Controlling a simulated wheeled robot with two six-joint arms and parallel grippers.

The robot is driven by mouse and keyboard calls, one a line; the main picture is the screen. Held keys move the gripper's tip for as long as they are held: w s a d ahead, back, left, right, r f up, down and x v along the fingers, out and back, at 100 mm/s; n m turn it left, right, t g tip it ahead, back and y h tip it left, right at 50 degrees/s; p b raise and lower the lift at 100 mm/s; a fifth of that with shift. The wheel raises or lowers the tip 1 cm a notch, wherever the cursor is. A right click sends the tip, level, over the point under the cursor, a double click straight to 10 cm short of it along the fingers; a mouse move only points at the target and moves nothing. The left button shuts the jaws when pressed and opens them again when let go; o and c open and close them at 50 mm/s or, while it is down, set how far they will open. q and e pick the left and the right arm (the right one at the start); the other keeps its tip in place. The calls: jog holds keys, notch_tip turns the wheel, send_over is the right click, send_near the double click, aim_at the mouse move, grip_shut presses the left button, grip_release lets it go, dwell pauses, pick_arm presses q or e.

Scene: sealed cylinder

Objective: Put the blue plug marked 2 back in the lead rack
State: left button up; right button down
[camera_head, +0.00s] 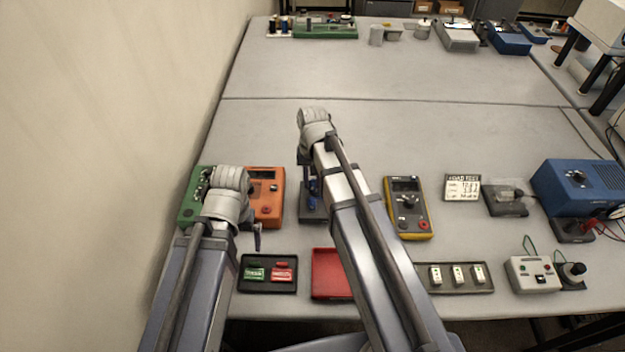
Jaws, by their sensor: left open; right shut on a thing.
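The dark lead rack (308,216) stands mid-table, partly hidden behind my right arm. Something blue (313,187) shows upright just above it, beside my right gripper (308,176); it looks like a blue plug, but its mark cannot be read. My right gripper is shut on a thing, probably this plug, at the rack. Whether the plug touches the rack or is seated in it cannot be told. My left gripper (257,238) is open and empty, pointing down near the orange meter's lower edge.
An orange meter (267,190) and a green board (191,208) lie by my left wrist. A yellow-edged meter (408,207) is right of the rack. In front are a black tray (268,287), a red tray (326,283) and a tray of white blocks (460,288).

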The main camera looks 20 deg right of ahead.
pick_arm(q)
jog(key=shift+f, duration=0.15)
pick_arm(e)
jog(key=shift+f, duration=0.15)
jog(key=c, duration=1.2)
grip_release()
jog(key=o, duration=0.6)
jog(key=shift+r, duration=0.2)
notch_tip(320, 180, up, 8)
jog(key=p, duration=0.7)
jog(key=shift+f+p, duration=0.25)
jog(key=shift+p, duration=0.15)
pick_arm(q)
notch_tip(320, 180, up, 8)
jog(key=shift+f, duration=0.15)
